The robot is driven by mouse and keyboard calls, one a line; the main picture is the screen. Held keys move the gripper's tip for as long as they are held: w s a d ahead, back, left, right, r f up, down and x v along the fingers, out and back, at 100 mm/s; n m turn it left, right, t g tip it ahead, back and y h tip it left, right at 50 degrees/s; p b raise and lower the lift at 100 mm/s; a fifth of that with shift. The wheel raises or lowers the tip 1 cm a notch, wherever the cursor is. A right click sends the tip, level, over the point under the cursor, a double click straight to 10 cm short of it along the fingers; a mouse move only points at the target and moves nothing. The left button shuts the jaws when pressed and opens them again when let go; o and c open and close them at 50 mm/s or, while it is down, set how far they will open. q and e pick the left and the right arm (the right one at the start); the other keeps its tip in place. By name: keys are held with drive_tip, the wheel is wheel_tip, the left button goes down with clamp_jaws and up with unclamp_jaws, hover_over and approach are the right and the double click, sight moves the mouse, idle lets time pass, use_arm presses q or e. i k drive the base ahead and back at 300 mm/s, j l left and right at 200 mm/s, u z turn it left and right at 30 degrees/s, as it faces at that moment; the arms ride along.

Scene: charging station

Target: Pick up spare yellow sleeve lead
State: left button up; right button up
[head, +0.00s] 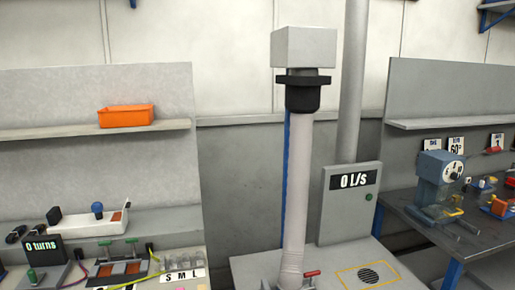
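Thin yellow-green leads (130,284) lie at the front of the left bench, near the bottom edge of the view. A short dark piece with a yellow end (151,250) stands near the S M L label. I cannot tell which of these, if any, is the spare yellow sleeve lead. Neither of my grippers is in view.
An orange bin (126,116) sits on the left shelf (60,133). A "0 turns" display (43,248) stands on the left bench. A pale column (296,190) and a "0 L/s" cabinet (350,205) stand mid-view. A blue machine (436,180) is on the right bench (470,250).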

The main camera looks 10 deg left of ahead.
sight(38, 230)
drive_tip(key=u, duration=1.8)
drive_tip(key=i+j+z, duration=0.35)
drive_tip(key=i, duration=0.2)
drive_tip(key=i+j+z, duration=0.7)
drive_tip(key=i+j, duration=0.15)
drive_tip(key=j, duration=0.35)
